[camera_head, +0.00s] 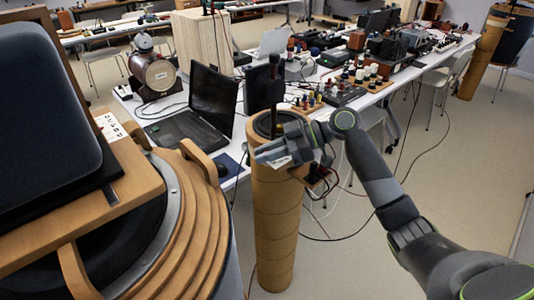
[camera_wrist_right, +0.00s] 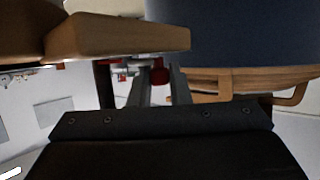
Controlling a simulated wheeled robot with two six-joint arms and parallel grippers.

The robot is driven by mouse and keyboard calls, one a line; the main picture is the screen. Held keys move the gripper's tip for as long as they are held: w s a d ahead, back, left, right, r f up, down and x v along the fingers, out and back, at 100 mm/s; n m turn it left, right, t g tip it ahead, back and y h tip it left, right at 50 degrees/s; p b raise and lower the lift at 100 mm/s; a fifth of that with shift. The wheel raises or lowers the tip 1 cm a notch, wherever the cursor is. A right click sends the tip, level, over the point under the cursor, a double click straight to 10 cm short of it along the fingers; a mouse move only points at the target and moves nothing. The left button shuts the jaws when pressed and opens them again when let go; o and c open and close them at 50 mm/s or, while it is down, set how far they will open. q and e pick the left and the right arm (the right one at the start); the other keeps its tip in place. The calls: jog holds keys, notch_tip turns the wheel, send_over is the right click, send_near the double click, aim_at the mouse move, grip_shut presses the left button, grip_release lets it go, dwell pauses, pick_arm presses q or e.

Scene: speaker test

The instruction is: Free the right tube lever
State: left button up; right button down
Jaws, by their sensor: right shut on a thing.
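The tall tan tube (camera_head: 275,225) stands upright on the floor at the middle of the head view. A dark upright part rises at its open top. My right gripper (camera_head: 268,153) reaches in from the right, level with the tube's top rim. Its fingers show in the right wrist view (camera_wrist_right: 162,88), close together with a small red knob (camera_wrist_right: 160,75) between them, which looks like the end of the tube lever. The gripper is shut on it. The lever's shaft is hidden by the fingers. My left gripper is not in view.
A large round wooden speaker (camera_head: 195,225) with a dark panel (camera_head: 45,90) fills the left. A laptop (camera_head: 198,108) lies on the white table behind the tube. Cables hang to the floor by the tube. The floor at right is mostly clear.

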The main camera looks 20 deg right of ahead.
jog(key=shift+s+f, duration=0.1)
jog(key=shift+f, duration=0.2)
jog(key=c, duration=1.7)
grip_release()
jog(key=shift+o, duration=0.4)
jog(key=shift+r, duration=0.15)
jog(key=b+v, duration=0.3)
jog(key=v, duration=1.4)
jog(key=shift+d, duration=0.15)
